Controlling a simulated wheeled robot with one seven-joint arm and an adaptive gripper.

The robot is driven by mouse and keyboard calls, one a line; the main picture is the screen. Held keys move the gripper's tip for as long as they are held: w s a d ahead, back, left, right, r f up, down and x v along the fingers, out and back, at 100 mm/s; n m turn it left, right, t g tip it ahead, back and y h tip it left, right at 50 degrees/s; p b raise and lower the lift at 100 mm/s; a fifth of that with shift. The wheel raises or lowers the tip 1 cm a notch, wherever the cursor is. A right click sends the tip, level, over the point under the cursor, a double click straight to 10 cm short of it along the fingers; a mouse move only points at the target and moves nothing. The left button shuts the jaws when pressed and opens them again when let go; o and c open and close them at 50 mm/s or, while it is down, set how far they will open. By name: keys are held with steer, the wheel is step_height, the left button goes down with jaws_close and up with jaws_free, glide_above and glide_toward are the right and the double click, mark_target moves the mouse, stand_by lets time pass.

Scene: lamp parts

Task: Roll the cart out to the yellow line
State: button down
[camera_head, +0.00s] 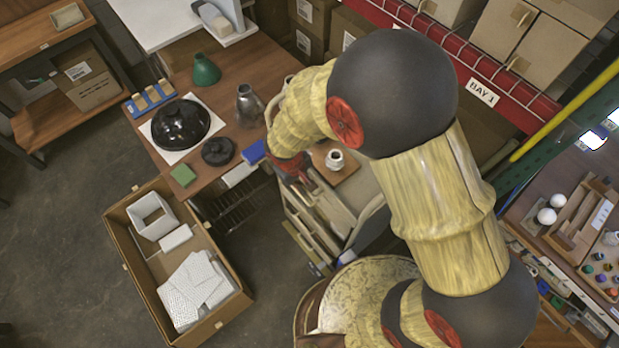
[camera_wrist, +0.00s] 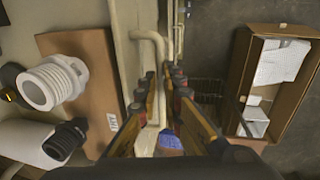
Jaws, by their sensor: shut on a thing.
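The beige cart (camera_head: 352,203) stands at the front edge of the wooden bench, partly hidden behind my arm. A brown board with a white threaded fitting (camera_head: 335,159) lies on its top. My gripper (camera_head: 293,168) is at the cart's bench-side end, its fingers mostly hidden in the head view. In the wrist view, my gripper (camera_wrist: 163,82) is shut around the cart's pale bent handle (camera_wrist: 150,42), which runs down between the fingers. The white fitting (camera_wrist: 54,82) and a dark threaded part (camera_wrist: 65,139) show beside it. I see no yellow line on the floor.
An open cardboard box (camera_head: 127,258) with white pieces stands on the floor left of the cart. The bench (camera_head: 222,93) holds a black dome and green cone. A red rack and yellow bar (camera_head: 565,110) are at right. Grey floor is clear at lower left.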

steer(key=shift+s+a, duration=0.5)
steer(key=shift+a, duration=0.1)
steer(key=c, duration=1.9)
jaws_free()
steer(key=shift+w, duration=0.1)
steer(key=r, duration=0.4)
steer(key=s+a+r, duration=0.1)
steer(key=r, duration=0.2)
steer(key=a+r, duration=0.1)
steer(key=r, duration=0.3)
steer(key=shift+s+r, duration=0.2)
steer(key=shift+r, duration=0.15)
